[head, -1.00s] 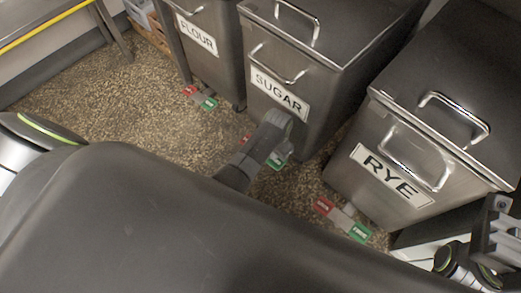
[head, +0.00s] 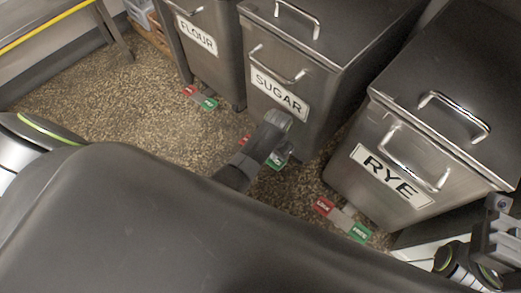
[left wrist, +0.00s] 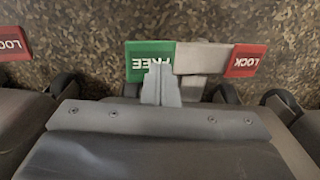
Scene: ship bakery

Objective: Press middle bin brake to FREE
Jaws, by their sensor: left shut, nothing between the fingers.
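The middle bin (head: 292,75) is steel, labelled SUGAR. Its brake bar lies low at its front, with a red LOCK end (head: 244,139) and a green FREE end (head: 275,162), both partly hidden by my left arm in the head view. In the left wrist view the green FREE pad (left wrist: 136,62) is at left of the grey bar and the red LOCK pad (left wrist: 244,61) at right. My left gripper (head: 268,140) is shut and empty; its fingertips (left wrist: 159,72) overlap the FREE pad's near edge. Contact cannot be told. My right gripper (head: 497,240) is at lower right, its jaws unclear.
The FLOUR bin (head: 208,55) stands left and the RYE bin (head: 420,140) right, each with its own red and green brake. A table with a yellow edge (head: 45,25) is at upper left. Speckled floor (head: 120,95) is open at left.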

